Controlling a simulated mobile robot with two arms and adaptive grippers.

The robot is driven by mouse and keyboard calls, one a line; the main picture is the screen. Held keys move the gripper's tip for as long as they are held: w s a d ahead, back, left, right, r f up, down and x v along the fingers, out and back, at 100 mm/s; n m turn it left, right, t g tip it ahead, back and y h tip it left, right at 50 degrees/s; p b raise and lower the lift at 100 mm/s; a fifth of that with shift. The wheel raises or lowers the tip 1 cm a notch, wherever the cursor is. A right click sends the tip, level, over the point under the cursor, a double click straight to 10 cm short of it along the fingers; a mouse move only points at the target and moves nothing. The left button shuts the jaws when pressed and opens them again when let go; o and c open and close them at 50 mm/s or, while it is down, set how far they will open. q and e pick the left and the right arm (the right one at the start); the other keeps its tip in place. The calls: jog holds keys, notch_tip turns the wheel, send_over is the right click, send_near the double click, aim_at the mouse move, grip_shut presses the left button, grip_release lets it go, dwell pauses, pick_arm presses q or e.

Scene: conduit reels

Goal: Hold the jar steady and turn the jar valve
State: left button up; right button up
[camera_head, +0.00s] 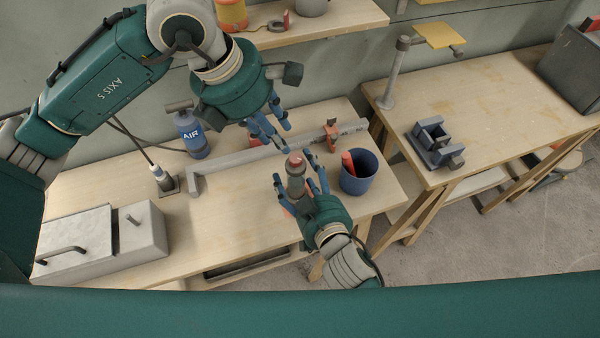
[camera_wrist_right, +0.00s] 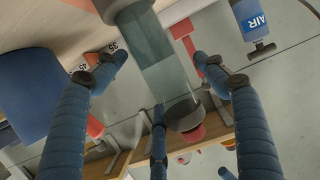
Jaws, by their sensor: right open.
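The jar (camera_head: 296,185) stands upright on the workbench, with a reddish valve knob (camera_head: 295,159) on top. In the right wrist view its clear grey body (camera_wrist_right: 165,70) and red knob (camera_wrist_right: 193,134) lie between the fingers. My right gripper (camera_head: 300,182) is open, with its blue fingers spread around the jar; the jar's lower part is partly hidden. My left gripper (camera_head: 269,137) is above and left of the jar, fingers pointing down toward the knob. Its fingers look spread and empty, apart from the knob.
A blue cup (camera_head: 358,174) holding a red item stands right of the jar. A grey rail (camera_head: 240,157) with orange clamps lies behind it. A blue AIR bottle (camera_head: 192,136) and a grey metal box (camera_head: 100,240) are on the left. A second table (camera_head: 480,110) stands at right.

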aim_at(295, 158)
jog(key=shift+c, duration=0.5)
jog(key=c, duration=1.3)
pick_arm(q)
jog(key=shift+o, duration=1.4)
pick_arm(e)
jog(key=shift+d, duration=0.1)
pick_arm(q)
jog(key=w+d+r+m+g+y, duration=0.2)
jog(key=d+r+m+y, duration=0.15)
jog(key=m, duration=0.45)
notch_tip(295, 158, down, 12)
jog(key=shift+s+f, duration=0.15)
pick_arm(e)
jog(key=shift+s+f, duration=0.1)
pick_arm(q)
grip_shut()
